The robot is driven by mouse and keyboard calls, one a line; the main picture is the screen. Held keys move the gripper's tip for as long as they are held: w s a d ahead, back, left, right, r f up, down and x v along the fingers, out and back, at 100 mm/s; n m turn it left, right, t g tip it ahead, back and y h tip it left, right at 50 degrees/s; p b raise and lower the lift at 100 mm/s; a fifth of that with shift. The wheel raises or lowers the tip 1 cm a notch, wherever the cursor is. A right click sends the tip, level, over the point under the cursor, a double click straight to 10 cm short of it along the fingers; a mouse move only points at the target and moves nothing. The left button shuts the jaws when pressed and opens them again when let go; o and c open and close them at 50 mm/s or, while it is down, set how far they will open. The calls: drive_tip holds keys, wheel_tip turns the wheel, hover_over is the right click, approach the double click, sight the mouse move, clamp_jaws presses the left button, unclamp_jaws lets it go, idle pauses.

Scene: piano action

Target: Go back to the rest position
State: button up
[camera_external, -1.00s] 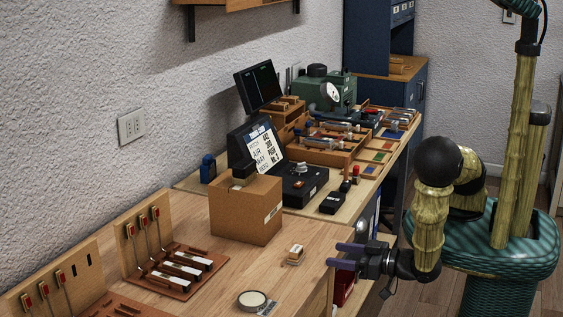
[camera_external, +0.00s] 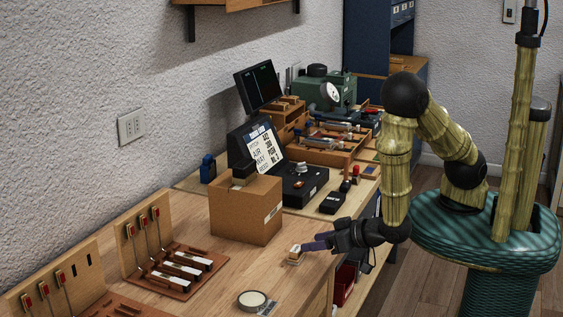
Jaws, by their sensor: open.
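My gripper (camera_external: 306,243) is open at the right front edge of the wooden workbench (camera_external: 275,270). Its dark purple fingers point left, level with the bench or just above it. Their tips are right beside a small tan and white block (camera_external: 294,252) on a little base. I cannot tell whether they touch it or stand around it. My arm rises from the gripper to a high elbow, then back to my column at the right.
A cardboard box (camera_external: 246,210) stands behind the small block. A round white-topped dish (camera_external: 252,299) lies in front. Left are a rack with black and white pieces (camera_external: 180,268) and upright boards with red-tipped rods (camera_external: 143,229).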

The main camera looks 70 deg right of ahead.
drive_tip(key=w+d+g, duration=0.1)
drive_tip(key=w+d+r+g, duration=0.1)
drive_tip(key=w+d+r+g+p, duration=0.1)
drive_tip(key=w, duration=0.1)
drive_tip(key=shift+d+r+m+g+y, duration=0.25)
drive_tip(key=shift+m+g+y, duration=0.05)
drive_tip(key=s+d+r+n+g+p, duration=0.1)
drive_tip(key=s+d+r+g, duration=0.1)
drive_tip(key=d+r, duration=0.2)
drive_tip(key=s+d+r+g, duration=0.2)
drive_tip(key=d+r, duration=0.2)
drive_tip(key=d, duration=0.6)
drive_tip(key=s+d+r+n+g+p, duration=0.1)
drive_tip(key=s+d+r+g, duration=0.1)
drive_tip(key=d, duration=0.5)
drive_tip(key=shift+s+d+r+n+g+p, duration=0.3)
drive_tip(key=shift+r+g, duration=0.2)
drive_tip(key=shift+r, duration=0.45)
drive_tip(key=shift+s, duration=0.1)
